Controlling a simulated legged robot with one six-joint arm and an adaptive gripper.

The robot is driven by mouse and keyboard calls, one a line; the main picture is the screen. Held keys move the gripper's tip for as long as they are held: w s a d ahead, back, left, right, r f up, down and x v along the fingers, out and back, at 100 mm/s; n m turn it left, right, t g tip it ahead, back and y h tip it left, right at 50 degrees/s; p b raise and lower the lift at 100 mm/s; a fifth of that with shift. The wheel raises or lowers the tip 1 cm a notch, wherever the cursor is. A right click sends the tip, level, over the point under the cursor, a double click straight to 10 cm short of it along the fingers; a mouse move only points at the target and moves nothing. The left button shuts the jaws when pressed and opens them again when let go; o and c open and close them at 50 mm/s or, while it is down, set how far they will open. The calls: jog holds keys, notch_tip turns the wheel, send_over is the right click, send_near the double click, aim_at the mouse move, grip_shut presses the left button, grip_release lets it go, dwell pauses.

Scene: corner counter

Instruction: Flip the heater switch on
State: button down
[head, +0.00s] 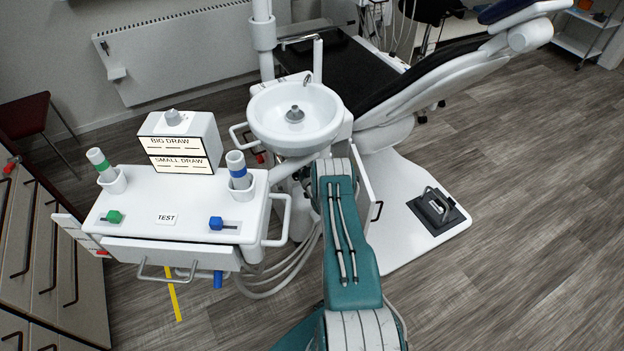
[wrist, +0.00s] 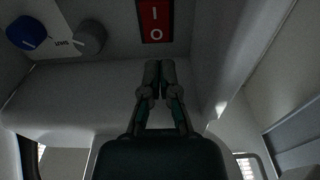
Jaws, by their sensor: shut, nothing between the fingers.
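A red rocker switch (wrist: 155,20) marked "I" and "O" shows at the top of the wrist view, set in a grey panel. Its upper edge is cut off by the frame. My gripper (wrist: 160,68) is shut and empty, its fingertips just below the "O" end of the switch in the picture. I cannot tell whether they touch the panel, and the switch's position is not clear. In the head view my gripper is hidden behind my teal arm, and the red switch does not show there.
A blue knob (wrist: 27,33) and a grey knob (wrist: 89,38) sit left of the switch. A white wall heater (head: 180,55) stands at the back left. A white basin (head: 295,118), dental chair (head: 440,85) and instrument table (head: 190,225) surround my arm.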

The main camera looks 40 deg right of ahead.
jog(key=r+v, duration=0.1)
jog(key=v, duration=0.7)
jog(key=shift+s+r, duration=0.35)
jog(key=shift+s, duration=0.05)
jog(key=shift+a, duration=0.1)
